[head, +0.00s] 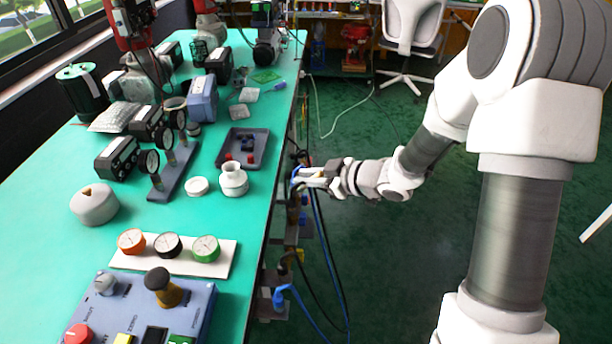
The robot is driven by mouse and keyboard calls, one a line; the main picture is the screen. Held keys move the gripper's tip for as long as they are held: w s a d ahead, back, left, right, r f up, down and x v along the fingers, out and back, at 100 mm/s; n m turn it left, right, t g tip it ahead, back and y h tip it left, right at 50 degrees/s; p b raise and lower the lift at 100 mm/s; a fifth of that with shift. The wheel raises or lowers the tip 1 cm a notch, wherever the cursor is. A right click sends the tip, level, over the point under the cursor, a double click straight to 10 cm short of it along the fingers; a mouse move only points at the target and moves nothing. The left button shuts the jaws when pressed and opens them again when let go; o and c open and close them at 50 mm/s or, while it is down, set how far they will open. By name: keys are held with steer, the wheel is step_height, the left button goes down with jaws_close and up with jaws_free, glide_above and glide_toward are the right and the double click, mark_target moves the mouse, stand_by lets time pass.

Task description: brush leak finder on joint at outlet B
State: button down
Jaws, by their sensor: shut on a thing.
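My gripper (304,178) is beside the right edge of the bench, over the hoses hanging there. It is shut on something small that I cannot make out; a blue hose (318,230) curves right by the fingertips. A white open-necked jar (233,181) stands upright on the bench, left of my gripper, with a round white lid (198,187) lying beside it. I cannot tell a brush, or which joint is outlet B.
A dark tray (242,150) with small red and blue parts lies behind the jar. A white strip with three dials (173,254) and a blue control box (140,312) occupy the near bench (236,285). Blue fittings (279,297) hang along its right side.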

mark_target(320, 175)
steer(key=shift+s+a, duration=0.1)
steer(key=shift+a, duration=0.1)
stand_by(0.7)
steer(key=shift+r, duration=0.1)
steer(key=shift+s+d+r+p, duration=1.65)
steer(key=shift+r+p, duration=0.2)
steer(key=shift+p, duration=0.5)
